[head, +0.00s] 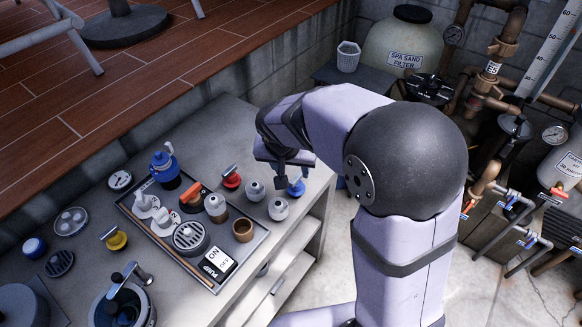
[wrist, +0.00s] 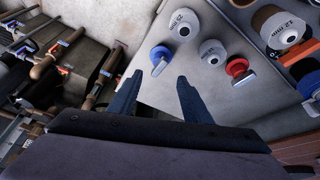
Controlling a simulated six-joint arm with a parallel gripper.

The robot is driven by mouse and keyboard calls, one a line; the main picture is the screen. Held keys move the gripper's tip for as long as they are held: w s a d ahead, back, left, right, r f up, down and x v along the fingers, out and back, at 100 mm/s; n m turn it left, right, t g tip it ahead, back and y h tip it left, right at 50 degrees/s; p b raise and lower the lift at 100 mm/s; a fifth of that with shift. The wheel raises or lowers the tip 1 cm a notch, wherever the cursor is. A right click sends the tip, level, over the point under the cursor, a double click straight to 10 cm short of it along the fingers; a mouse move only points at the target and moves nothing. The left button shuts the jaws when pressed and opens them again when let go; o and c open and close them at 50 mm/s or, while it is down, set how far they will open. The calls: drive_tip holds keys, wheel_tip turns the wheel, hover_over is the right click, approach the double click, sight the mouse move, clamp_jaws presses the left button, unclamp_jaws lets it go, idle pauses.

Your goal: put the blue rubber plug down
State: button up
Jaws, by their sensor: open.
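The blue rubber plug (head: 299,187) sits on the grey bench top near its right edge, partly hidden by my gripper in the head view. In the wrist view the blue plug (wrist: 161,53) shows whole, with its pale grey handle pointing toward my gripper. My gripper (wrist: 156,82) is open and empty. Its two fingertips are spread to either side of the plug's line, and the plug lies past them with visible gaps. In the head view my gripper (head: 290,177) is low over the bench beside the plug.
Two grey-white round pieces (head: 255,189) (head: 278,208) and a red plug (head: 231,178) stand close by on the bench. A dark tray (head: 140,222) with several parts lies to the left. The bench edge (head: 322,185) drops off to the right, with pipes beyond.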

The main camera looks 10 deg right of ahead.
drive_tip(key=shift+v, duration=0.8)
drive_tip(key=s+d+f+n+g+y, duration=0.1)
drive_tip(key=s+d+f+n+g, duration=0.1)
drive_tip(key=s, duration=0.8)
drive_tip(key=s+d+f+n+g+y, duration=0.1)
drive_tip(key=s+d+f, duration=0.3)
drive_tip(key=s, duration=0.6)
drive_tip(key=shift+f+n+g, duration=0.2)
drive_tip(key=shift+n+g, duration=0.3)
drive_tip(key=shift+g, duration=0.1)
